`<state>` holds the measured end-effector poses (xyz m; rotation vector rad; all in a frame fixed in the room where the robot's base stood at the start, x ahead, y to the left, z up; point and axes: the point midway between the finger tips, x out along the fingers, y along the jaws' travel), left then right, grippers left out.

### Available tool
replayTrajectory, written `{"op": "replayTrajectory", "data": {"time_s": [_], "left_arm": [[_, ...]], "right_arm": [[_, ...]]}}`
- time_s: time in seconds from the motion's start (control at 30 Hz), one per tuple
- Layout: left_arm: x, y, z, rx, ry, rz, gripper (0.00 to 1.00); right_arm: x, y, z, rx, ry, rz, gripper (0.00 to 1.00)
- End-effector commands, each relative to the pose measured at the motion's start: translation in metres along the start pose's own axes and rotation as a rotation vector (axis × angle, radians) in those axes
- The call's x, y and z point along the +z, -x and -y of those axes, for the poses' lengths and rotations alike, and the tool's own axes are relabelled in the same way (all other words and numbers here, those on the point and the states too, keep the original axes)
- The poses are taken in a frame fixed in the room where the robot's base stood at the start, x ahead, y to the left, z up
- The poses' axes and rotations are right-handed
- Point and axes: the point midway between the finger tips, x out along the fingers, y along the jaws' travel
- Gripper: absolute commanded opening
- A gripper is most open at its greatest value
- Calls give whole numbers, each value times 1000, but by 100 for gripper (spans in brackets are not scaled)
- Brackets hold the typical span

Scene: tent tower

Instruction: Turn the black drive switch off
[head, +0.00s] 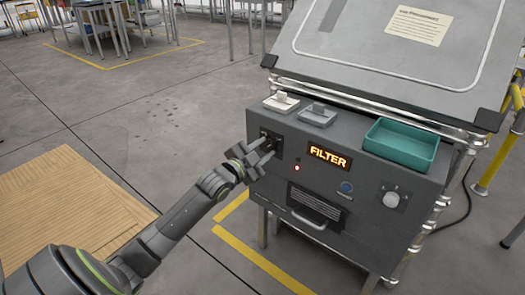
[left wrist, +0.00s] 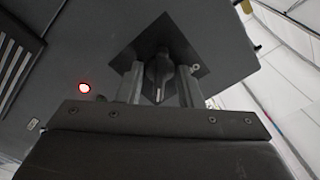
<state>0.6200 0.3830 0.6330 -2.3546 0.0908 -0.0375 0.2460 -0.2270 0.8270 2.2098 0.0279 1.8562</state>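The black drive switch (head: 270,142) sits on a dark plate at the left of the grey machine's front panel. My left gripper (head: 264,152) is right at it, and its fingers partly cover it in the head view. In the left wrist view, a dark pointed switch handle (left wrist: 158,74) stands between the two fingers of my left gripper (left wrist: 158,90). The fingers are close on both sides, but I cannot tell if they press on it. The switch's on or off position is not clear. My right gripper is not in view.
A lit FILTER display (head: 329,156) and a red light (head: 297,168) are right of the switch. Below are a vent with a handle (head: 315,207), a blue button (head: 346,187) and a knob (head: 392,199). A teal tray (head: 402,143) sits on the ledge.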

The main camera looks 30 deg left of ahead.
Motion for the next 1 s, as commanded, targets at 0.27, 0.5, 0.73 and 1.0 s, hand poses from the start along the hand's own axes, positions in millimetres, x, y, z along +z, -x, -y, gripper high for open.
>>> {"op": "replayTrajectory", "data": {"time_s": [0.27, 0.5, 0.73, 1.0], "left_arm": [[0, 0, 0, 0, 0, 0, 5], [0, 0, 0, 0, 2, 0, 0], [0, 0, 0, 1, 25, 1, 0], [-1, 0, 1, 1, 104, 0, 0]], "right_arm": [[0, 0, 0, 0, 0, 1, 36], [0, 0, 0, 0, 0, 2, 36], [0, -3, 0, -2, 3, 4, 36], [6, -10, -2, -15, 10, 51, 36]]}}
